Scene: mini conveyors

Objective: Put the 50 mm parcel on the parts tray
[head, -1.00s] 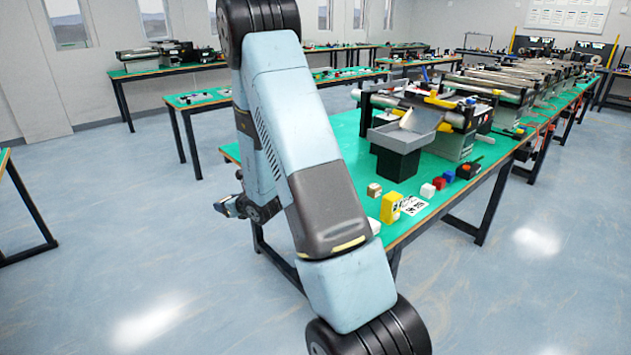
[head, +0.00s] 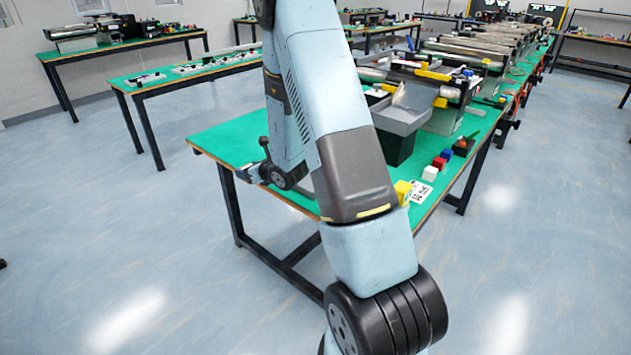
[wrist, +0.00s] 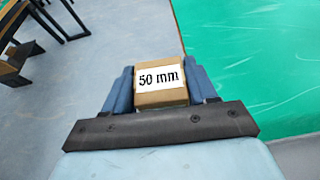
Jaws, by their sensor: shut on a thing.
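In the wrist view, a brown box-shaped parcel (wrist: 160,98) with a white "50 mm" label is held between the two blue fingers of my gripper (wrist: 160,82). My gripper also shows in the head view (head: 254,173), low at the left part of the green table, beside its front edge. The parcel cannot be made out there. In the wrist view, floor shows behind the parcel and the green tabletop lies to its right. A grey open tray (head: 402,121) sits above a dark box on the table, right of my arm; I cannot tell whether it is the parts tray.
The green table (head: 222,142) has bare top near its left end. A yellow block (head: 403,190), a printed card (head: 420,192) and white (head: 430,173), red and blue cubes lie near its right edge. Conveyors stand farther back. My arm hides part of the table.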

